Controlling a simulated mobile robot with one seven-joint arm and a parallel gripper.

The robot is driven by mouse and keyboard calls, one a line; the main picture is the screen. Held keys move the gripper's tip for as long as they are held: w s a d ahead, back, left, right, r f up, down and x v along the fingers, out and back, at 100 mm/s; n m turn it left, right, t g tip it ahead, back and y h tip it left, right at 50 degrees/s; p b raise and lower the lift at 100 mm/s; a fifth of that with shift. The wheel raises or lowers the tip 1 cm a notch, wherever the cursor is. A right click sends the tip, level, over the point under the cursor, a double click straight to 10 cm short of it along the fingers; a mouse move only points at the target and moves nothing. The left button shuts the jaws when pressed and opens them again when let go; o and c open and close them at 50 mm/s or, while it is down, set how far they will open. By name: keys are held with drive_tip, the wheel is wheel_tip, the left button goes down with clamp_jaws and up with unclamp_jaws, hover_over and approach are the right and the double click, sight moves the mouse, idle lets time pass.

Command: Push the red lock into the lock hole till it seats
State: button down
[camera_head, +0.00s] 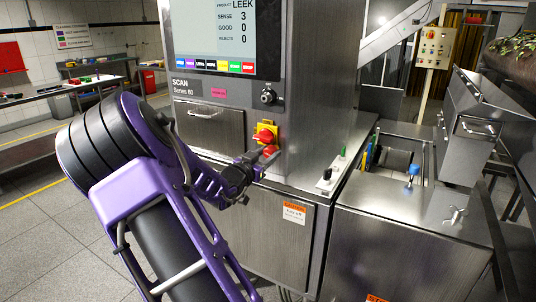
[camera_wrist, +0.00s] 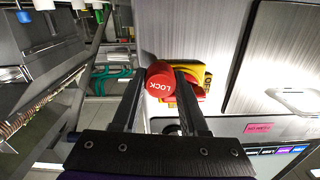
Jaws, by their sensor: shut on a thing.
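The red lock (camera_wrist: 160,80), a round red piece marked "LOCK", sits between my fingertips in the wrist view. My gripper (camera_wrist: 166,76) is shut on it. In the head view the red lock (camera_head: 270,150) shows at the tip of my gripper (camera_head: 263,158), just below the red and yellow rotary switch (camera_head: 264,135) on the machine's front. The switch (camera_wrist: 204,78) also shows in the wrist view, right behind and beside the lock. The lock hole is hidden behind the lock and fingers. I cannot tell whether the lock is in it.
The steel machine (camera_head: 320,90) carries a screen (camera_head: 212,35), a drawer handle (camera_head: 203,116) and a round key lock (camera_head: 268,95) near the switch. A lower cabinet (camera_head: 270,225) stands below my gripper. A conveyor frame (camera_head: 400,160) extends right. Open floor (camera_head: 35,250) lies left.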

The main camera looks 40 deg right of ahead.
drive_tip(key=shift+r, duration=0.1)
drive_tip(key=shift+c, duration=1.8)
unclamp_jaws()
drive_tip(key=shift+d, duration=0.15)
drive_tip(key=p+v, duration=0.1)
drive_tip(key=v, duration=1.6)
drive_tip(key=shift+a+p, duration=0.25)
drive_tip(key=shift+p, duration=0.05)
